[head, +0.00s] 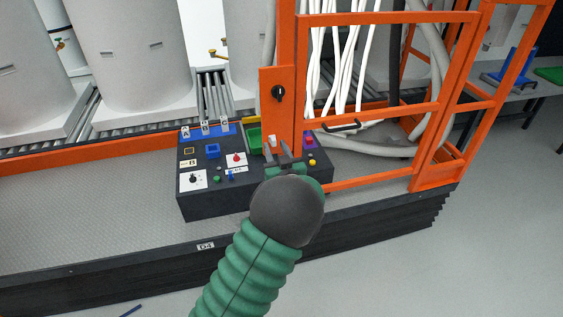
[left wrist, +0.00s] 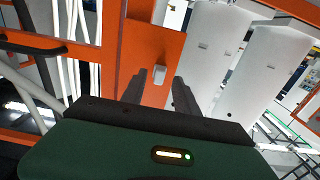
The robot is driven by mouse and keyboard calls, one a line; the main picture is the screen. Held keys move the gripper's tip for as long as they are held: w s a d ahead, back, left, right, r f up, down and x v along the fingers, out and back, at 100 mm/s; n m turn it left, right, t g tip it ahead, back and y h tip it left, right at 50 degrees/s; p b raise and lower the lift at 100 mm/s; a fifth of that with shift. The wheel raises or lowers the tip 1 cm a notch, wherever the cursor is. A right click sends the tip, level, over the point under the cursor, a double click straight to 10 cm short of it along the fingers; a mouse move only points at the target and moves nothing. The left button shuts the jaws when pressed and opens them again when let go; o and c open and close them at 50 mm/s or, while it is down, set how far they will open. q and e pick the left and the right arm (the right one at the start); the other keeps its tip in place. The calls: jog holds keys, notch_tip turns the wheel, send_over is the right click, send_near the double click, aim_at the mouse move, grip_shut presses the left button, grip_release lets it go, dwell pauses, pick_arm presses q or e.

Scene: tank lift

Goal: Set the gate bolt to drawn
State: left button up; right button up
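The orange gate (head: 385,107) stands on the right of the platform, beside an orange post plate (head: 282,115). A black rotary knob (head: 279,92) is on the plate. A small pale grey tab (head: 271,140) is low on the plate; it also shows in the left wrist view (left wrist: 158,75). I cannot tell for sure which of them is the gate bolt. My left gripper (head: 277,147) points at the plate. In the left wrist view, its two fingers (left wrist: 160,85) are apart, with the tab seen between their tips and nothing held. My right gripper is not in view.
A dark control box (head: 215,200) with buttons and knobs stands left of and under my left gripper. A black gate handle (head: 343,126) is to the right. White hoses (head: 340,60) hang behind the gate. Large pale tanks (head: 130,50) stand on rollers at the back left.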

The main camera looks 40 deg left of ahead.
pick_arm(q)
jog(key=p+v, duration=0.1)
jog(key=v, duration=1.4)
jog(key=shift+s+d, duration=0.25)
jog(key=shift+w, duration=0.1)
jog(key=d+m+g+h+p, duration=0.2)
jog(key=d+m+h+p, duration=0.5)
jog(key=d+h, duration=0.4)
jog(key=s+m+g+h+p, duration=0.2)
jog(key=s+g+p, duration=0.3)
jog(key=s, duration=1.2)
jog(key=shift+d+f+m+g+h, duration=0.25)
jog(key=shift+m+g+h, duration=0.2)
jog(key=shift+g, duration=0.55)
jog(key=shift+s+f, duration=0.1)
